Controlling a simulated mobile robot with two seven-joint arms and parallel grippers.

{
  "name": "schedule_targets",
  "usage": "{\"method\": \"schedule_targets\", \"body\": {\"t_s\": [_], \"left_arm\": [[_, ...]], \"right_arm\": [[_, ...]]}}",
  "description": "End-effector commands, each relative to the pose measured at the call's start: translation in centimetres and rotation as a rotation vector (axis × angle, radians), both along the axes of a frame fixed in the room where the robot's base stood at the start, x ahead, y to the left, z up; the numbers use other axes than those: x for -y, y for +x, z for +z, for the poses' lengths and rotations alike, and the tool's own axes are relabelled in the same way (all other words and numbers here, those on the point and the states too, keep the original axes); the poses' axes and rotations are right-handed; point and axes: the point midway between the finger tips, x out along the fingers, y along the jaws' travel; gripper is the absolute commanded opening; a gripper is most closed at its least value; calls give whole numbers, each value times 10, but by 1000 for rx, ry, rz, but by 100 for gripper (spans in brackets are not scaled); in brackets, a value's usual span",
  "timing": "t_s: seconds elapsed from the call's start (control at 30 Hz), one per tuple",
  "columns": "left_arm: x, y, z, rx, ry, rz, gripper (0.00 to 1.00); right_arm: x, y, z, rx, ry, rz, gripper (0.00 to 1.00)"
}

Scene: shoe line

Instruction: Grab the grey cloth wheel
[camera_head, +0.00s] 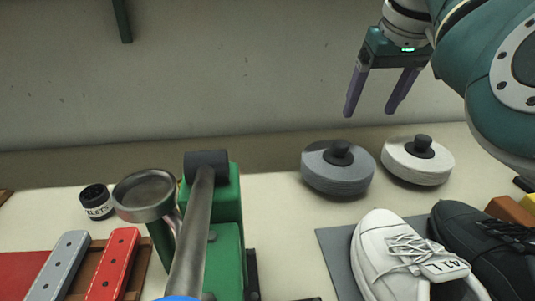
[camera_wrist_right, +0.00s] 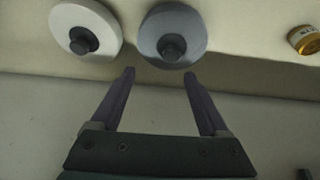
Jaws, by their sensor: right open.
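The grey cloth wheel (camera_head: 336,174) lies flat on the table near its back edge, with a black knob on top. A white cloth wheel (camera_head: 418,165) with a black knob lies just to its right. My right gripper (camera_head: 370,112) is open and empty, raised above and behind the wheels with its fingers pointing down. In the right wrist view the grey wheel (camera_wrist_right: 172,34) is beyond the fingertips of the open gripper (camera_wrist_right: 158,72), and the white wheel (camera_wrist_right: 86,27) is to its left. My left gripper is not in view.
A green machine (camera_head: 226,240) with a metal cup (camera_head: 146,192) stands left of the wheels. A white shoe (camera_head: 388,262) on a grey mat (camera_head: 335,252) and a black shoe (camera_head: 480,240) lie in front. A black jar (camera_head: 97,202) and red strap (camera_head: 115,265) are at left.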

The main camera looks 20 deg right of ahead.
Motion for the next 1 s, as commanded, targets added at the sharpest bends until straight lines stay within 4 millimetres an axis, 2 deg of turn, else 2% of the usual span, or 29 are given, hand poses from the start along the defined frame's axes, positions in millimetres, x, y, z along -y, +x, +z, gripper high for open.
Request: {"method": "schedule_targets", "body": {"t_s": [0.03, 0.1, 0.23, 0.4, 0.67, 0.83, 1.0], "left_arm": [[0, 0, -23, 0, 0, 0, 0], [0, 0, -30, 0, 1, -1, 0], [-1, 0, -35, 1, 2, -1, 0], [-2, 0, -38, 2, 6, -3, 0], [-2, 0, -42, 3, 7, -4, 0], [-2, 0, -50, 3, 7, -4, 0], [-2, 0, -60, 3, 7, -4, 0]], "right_arm": [[-5, 7, -16, 6, 16, 9, 78], [-9, 12, -17, 8, 31, 20, 78], [-11, 17, -22, 6, 41, 29, 78], [-9, 26, -44, 5, 41, 29, 78], [-8, 33, -64, 7, 41, 28, 78], [-9, 38, -94, 5, 42, 29, 78], [-6, 45, -107, 8, 41, 26, 78]]}}
